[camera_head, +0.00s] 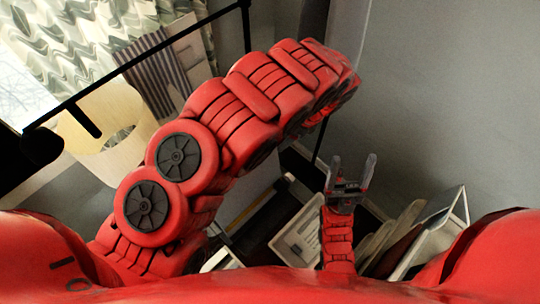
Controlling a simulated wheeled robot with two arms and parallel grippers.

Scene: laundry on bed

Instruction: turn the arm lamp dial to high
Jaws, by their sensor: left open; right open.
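A lamp-like fixture with a thin black arm (150,57) crosses the upper left. A dark rounded piece (41,146) sits at the arm's lower left end, and a short black stub sticks out near it. A cream cylinder, perhaps the shade (105,135), shows just behind. I cannot make out the dial or its setting. My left arm reaches from the lower left to the upper middle; its gripper is hidden behind the arm's far end. My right gripper (350,182) is low right of centre, fingers apart and pointing up, empty, well away from the lamp.
A black upright pole (247,25) meets the lamp arm. Below my arms are a pale tray-like item (297,232) and several upright flat items in a white holder (436,225). A patterned curtain (80,35) hangs upper left. The grey wall (450,90) at right is clear.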

